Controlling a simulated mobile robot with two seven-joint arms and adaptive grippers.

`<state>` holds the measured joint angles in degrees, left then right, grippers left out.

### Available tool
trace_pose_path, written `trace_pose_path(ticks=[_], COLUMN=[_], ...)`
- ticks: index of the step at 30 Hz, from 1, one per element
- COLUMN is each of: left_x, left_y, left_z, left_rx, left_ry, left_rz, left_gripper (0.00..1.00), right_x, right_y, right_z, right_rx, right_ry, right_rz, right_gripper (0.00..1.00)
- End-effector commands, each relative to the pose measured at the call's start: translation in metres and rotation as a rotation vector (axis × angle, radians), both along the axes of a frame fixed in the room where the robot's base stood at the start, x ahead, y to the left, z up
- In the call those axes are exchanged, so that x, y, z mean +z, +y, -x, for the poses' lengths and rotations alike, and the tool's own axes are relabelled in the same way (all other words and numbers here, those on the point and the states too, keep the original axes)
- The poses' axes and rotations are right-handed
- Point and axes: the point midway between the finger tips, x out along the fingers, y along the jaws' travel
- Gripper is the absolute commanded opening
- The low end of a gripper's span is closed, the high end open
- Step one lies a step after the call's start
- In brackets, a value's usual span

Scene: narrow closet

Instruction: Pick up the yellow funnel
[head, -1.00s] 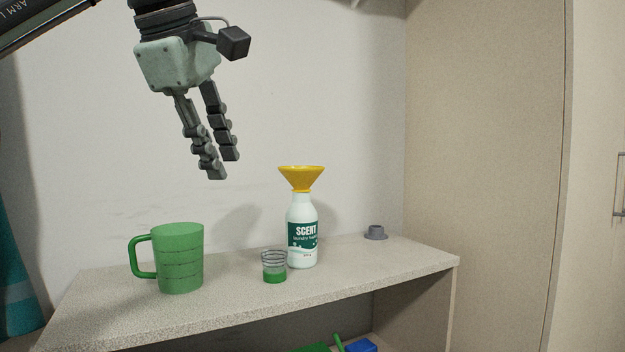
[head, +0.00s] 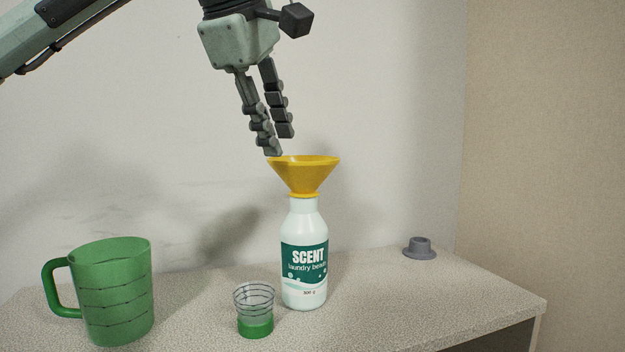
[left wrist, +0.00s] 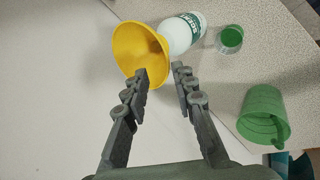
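The yellow funnel (head: 304,174) sits upright in the neck of a white bottle (head: 304,232) labelled SCENT, wide mouth up. My left gripper (head: 279,145) is just above the funnel's left rim, fingers pointing down and slightly right, holding nothing. In the left wrist view the two fingers (left wrist: 159,70) are apart. The funnel (left wrist: 138,48) shows there beyond the left fingertip, with the bottle (left wrist: 182,34) right of it. I cannot tell whether the left finger touches the rim. My right gripper is not in view.
A green measuring jug (head: 112,292) stands at the left of the speckled shelf (head: 400,310). A small clear cup with green in its base (head: 255,312) is left of the bottle. A grey cap (head: 420,248) lies at the right. A wall stands close behind.

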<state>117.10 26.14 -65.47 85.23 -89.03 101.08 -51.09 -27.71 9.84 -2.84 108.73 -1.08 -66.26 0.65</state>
Motion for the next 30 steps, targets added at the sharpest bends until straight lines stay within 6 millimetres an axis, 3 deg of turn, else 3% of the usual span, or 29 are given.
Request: trace_pose_path(ticks=[16, 24, 30], left_x=[-0.058, -0.064, -0.064], left_y=[-0.020, -0.022, -0.022], left_z=[-0.024, -0.028, -0.028], left_rx=[-0.001, 0.000, 0.000], left_ry=[0.003, 0.001, 0.001], left_rz=[0.000, 0.000, 0.000], left_gripper=[0.26, 0.26, 0.03], right_x=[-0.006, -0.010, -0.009], right_y=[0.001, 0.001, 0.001], right_z=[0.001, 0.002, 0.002], right_rx=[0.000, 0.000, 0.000], right_ry=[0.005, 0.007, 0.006], right_rz=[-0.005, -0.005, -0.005], right_gripper=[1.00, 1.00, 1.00])
